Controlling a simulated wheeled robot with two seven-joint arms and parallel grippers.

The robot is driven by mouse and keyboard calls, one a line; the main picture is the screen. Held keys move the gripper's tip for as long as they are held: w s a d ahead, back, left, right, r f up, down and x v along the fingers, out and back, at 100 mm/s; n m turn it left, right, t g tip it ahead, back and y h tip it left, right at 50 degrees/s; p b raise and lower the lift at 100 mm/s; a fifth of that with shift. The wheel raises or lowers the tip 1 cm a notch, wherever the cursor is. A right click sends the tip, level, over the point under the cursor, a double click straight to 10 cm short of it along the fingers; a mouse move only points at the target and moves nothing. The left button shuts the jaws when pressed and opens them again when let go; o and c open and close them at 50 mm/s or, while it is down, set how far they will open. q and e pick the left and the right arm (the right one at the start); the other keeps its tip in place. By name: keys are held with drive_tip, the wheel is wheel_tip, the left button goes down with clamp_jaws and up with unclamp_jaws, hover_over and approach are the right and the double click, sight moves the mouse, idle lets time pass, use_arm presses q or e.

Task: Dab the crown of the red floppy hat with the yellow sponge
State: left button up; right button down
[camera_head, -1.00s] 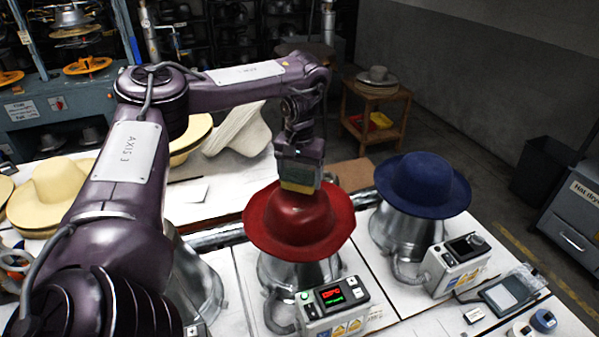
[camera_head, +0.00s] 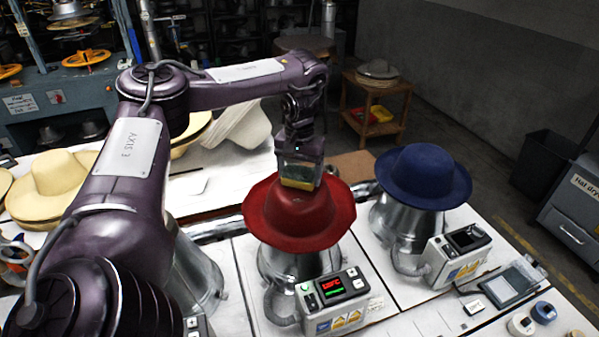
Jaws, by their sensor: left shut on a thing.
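The red floppy hat (camera_head: 300,222) sits on a metal hat block (camera_head: 290,262) in the middle of the table, brim spread over it. My left gripper (camera_head: 299,175) points down over the crown, shut on the yellow sponge (camera_head: 298,184). The sponge shows as a thin yellow strip under the gripper, at the top of the crown. It seems to touch the crown, but I cannot tell for certain. The gripper hides the back of the crown. My right gripper is not in view.
A blue hat (camera_head: 423,178) stands on a metal block to the right. Control boxes stand before the red hat (camera_head: 334,297) and the blue hat (camera_head: 458,252). Cream hats (camera_head: 50,185) lie at the left. A tablet-like device (camera_head: 500,287) and tape rolls (camera_head: 543,313) lie at the front right.

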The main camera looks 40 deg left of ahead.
use_arm(q)
drive_tip(key=shift+f, duration=0.55)
drive_tip(key=shift+s, duration=0.1)
idle(1.8)
wheel_tip(320, 180, up, 3)
drive_tip(key=p, duration=0.3)
drive_tip(key=shift+f, duration=0.1)
drive_tip(key=shift+r, duration=2.15)
drive_tip(key=shift+f, duration=0.1)
